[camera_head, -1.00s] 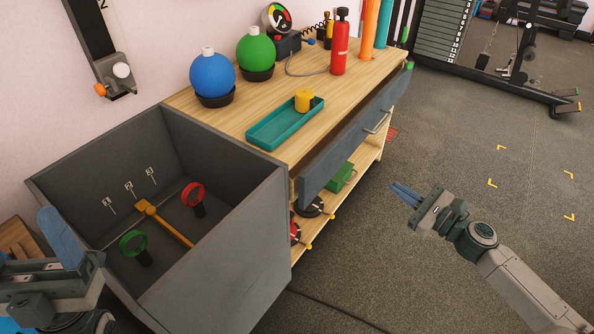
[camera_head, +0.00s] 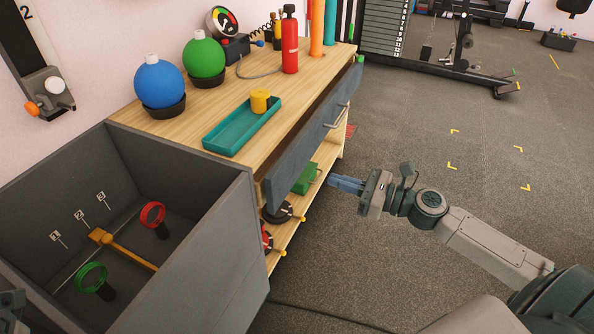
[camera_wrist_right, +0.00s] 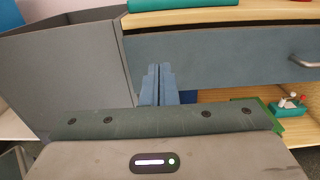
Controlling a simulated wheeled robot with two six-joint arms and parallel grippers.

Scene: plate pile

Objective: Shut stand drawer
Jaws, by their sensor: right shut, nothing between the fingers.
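The stand is a wooden unit with a pale top (camera_head: 190,122). Its blue-grey drawer (camera_head: 300,150) stands a little out from the body, with a dark gap under the top's edge. The drawer's metal handle (camera_head: 338,115) is toward the far end. My right gripper (camera_head: 332,181) is shut and empty, in front of the drawer face and apart from it in the head view. In the right wrist view its fingers (camera_wrist_right: 158,84) point at the drawer front (camera_wrist_right: 225,55); I cannot tell the exact distance there. Only a scrap of my left arm shows at the head view's lower left edge.
A grey open bin (camera_head: 215,235) with red and green rings stands left of the drawer. On the top are a teal tray (camera_head: 222,140), blue and green balls and a red bottle (camera_head: 290,45). The lower shelf holds a green item (camera_head: 306,178).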

